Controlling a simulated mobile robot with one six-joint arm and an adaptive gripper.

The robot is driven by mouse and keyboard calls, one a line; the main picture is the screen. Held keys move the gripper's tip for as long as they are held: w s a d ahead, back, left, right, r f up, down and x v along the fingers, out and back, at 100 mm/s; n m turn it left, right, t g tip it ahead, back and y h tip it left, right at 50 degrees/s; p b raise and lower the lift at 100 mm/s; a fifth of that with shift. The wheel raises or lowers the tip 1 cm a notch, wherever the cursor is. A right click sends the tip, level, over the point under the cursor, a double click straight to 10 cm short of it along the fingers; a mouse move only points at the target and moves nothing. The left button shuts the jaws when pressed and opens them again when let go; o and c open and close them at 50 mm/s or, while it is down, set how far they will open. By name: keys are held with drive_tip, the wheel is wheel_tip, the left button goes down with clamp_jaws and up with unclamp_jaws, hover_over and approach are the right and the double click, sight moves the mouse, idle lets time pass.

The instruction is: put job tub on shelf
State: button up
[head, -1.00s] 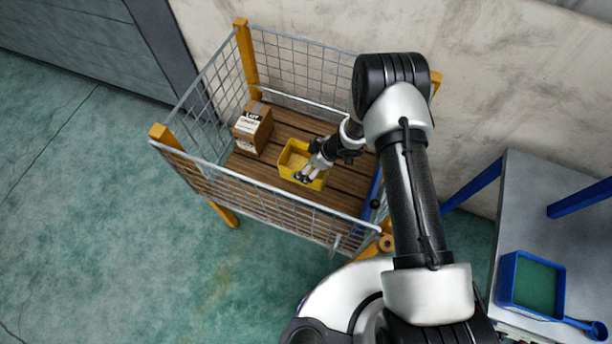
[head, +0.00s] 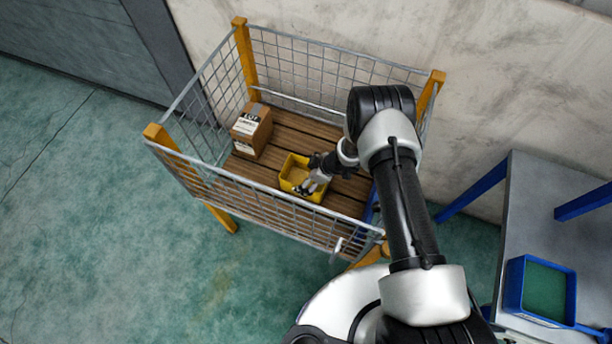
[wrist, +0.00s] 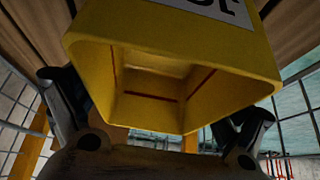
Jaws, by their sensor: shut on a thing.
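The job tub is a small open yellow tub (head: 287,187) inside the wire-mesh cage, towards its right half. My gripper (head: 312,184) is shut on it from the right side. In the wrist view the tub (wrist: 190,40) fills the upper middle, its opening facing the camera and part of a white label upside down on one wall. The fingers of my gripper (wrist: 155,125) lie on either side of it. The tub looks empty. I cannot tell whether it touches the planks. No thing in view is clearly marked as the shelf.
The mesh cage (head: 240,178) has yellow corner posts and a wooden plank floor (head: 270,164). A labelled cardboard box (head: 252,130) stands left of the tub. A grey-topped bench (head: 560,215) with blue legs is at right, bearing a blue tray (head: 514,290). Green floor is clear at left.

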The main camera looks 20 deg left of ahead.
drive_tip(key=o, duration=1.1)
drive_tip(key=shift+f, duration=0.1)
drive_tip(key=shift+c, duration=0.2)
